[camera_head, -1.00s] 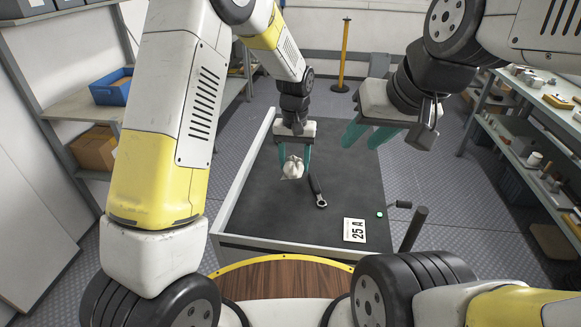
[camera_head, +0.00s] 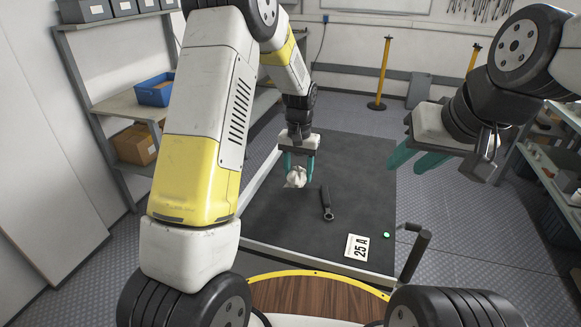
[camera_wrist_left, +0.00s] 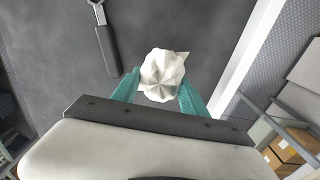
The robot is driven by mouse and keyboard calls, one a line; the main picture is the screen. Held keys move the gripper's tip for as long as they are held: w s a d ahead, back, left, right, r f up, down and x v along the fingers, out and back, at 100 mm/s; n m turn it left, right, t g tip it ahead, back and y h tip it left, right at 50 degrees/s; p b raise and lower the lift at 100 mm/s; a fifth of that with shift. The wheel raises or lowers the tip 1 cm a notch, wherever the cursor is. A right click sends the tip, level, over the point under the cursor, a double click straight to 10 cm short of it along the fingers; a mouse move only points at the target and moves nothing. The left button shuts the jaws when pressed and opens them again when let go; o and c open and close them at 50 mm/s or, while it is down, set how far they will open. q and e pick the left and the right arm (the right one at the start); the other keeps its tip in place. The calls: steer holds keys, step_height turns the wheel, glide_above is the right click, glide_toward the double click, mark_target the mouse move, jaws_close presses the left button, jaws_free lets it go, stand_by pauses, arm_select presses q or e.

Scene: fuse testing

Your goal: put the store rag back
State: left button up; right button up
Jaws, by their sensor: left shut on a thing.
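The white crumpled rag (camera_head: 296,178) is between the green fingers of my left gripper (camera_head: 297,172), which is shut on it above the dark bench top (camera_head: 360,190). The rag also shows in the left wrist view (camera_wrist_left: 162,74), pinched between both fingertips (camera_wrist_left: 160,88). My right gripper (camera_head: 412,160) is at the right in the head view, its green fingers apart with nothing seen between them.
Left shelves hold a blue bin (camera_head: 156,90) and a cardboard box (camera_head: 134,145). Yellow posts (camera_head: 382,75) stand at the back.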

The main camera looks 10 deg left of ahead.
mark_target(284, 186)
arm_select(q)
steer(key=a, duration=0.2)
steer(key=w+a, duration=0.1)
steer(key=shift+a+f, duration=0.2)
steer(key=shift+a, duration=0.2)
steer(key=f, duration=0.1)
steer(key=a+f, duration=0.1)
steer(key=shift+w+f, duration=0.15)
steer(key=shift+f, duration=0.65)
steer(key=shift+f, duration=0.1)
steer(key=o, duration=1.3)
